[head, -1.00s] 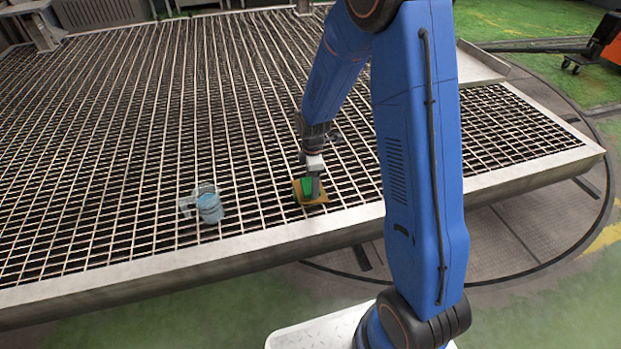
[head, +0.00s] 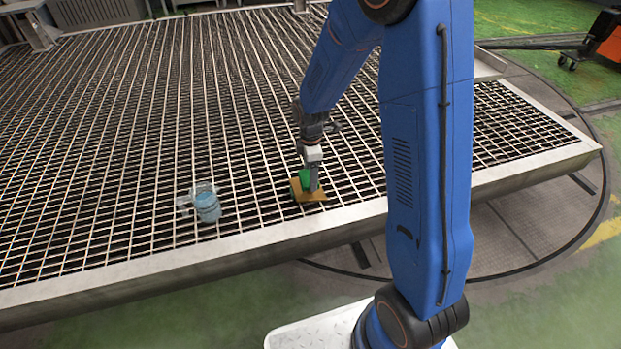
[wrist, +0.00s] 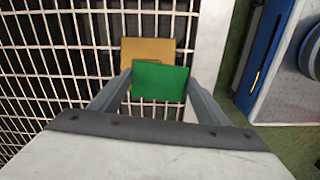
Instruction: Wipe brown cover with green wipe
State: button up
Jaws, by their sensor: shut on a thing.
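The brown cover (head: 311,195) lies flat on the metal grating near its front edge. It also shows in the wrist view (wrist: 148,49), partly hidden behind the green wipe. The green wipe (wrist: 160,81) sits between the two fingers of my gripper (wrist: 159,92), which is shut on it. In the head view the wipe (head: 304,178) is at the brown cover's far side, partly hidden by my gripper (head: 314,186). The wipe overlaps the cover in both views; I cannot tell if they touch.
A clear mug with blue contents (head: 206,205) stands on the grating (head: 120,170) left of the cover. The grating's pale metal rim (head: 240,246) runs along the front. The grating around the cover is otherwise clear.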

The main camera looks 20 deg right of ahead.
jog(key=shift+r, duration=2.15)
